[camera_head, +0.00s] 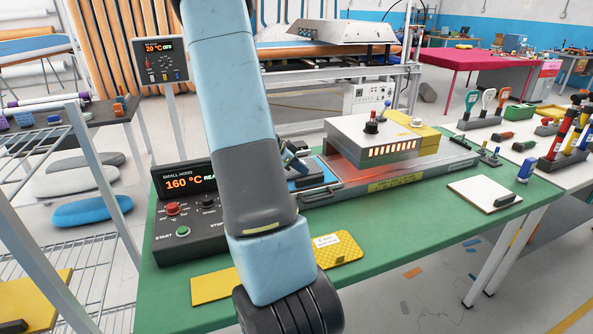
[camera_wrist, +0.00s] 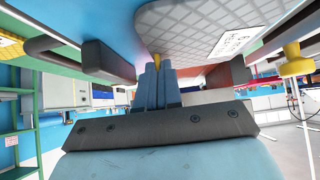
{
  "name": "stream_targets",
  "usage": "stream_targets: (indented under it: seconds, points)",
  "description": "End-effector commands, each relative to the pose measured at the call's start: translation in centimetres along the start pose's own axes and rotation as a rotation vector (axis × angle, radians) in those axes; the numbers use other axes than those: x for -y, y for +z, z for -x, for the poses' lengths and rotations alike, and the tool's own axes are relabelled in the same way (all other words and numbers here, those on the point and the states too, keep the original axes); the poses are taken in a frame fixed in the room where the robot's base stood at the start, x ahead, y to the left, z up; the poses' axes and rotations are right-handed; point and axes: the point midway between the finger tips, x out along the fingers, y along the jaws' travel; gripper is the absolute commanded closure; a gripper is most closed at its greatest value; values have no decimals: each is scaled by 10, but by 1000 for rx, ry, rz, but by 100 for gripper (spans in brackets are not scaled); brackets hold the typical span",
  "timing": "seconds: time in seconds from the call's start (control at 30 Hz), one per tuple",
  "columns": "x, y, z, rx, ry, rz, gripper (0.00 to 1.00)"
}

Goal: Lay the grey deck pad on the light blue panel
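The grey deck pad (camera_wrist: 190,22), with a grid texture and a white label, fills the top of the wrist view. My gripper (camera_wrist: 157,72) is at its near edge, its blue fingers close together around a small yellow tab that appears to belong to the pad. A light blue surface, apparently the panel (camera_wrist: 85,28), shows beside the pad; whether they touch I cannot tell. In the head view the light blue panel (camera_head: 309,176) is partly seen at the left end of the heating rig.
On the green table (camera_head: 400,226) stand a control box reading 160 °C (camera_head: 188,210) and a heater hood (camera_head: 372,143) over a rail. A yellow pad (camera_head: 338,250) lies at the front, partly behind my arm. A white board (camera_head: 484,193) lies right; bare tabletop lies between.

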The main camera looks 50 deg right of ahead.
Motion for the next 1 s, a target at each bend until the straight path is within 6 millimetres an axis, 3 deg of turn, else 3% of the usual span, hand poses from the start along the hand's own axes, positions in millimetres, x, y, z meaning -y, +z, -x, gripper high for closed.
stream_targets:
  seconds: [0.07, 0.1, 0.33, 0.67, 1.0]
  points:
    - [0, 1, -1, 0, 0, 1, 100]
    - [0, 1, -1, 0, 0, 0, 91]
    - [0, 1, 0, 0, 0, 1, 70]
    - [0, 0, 4, 0, -2, 1, 70]
    - [1, 0, 59, 1, -6, -1, 70]
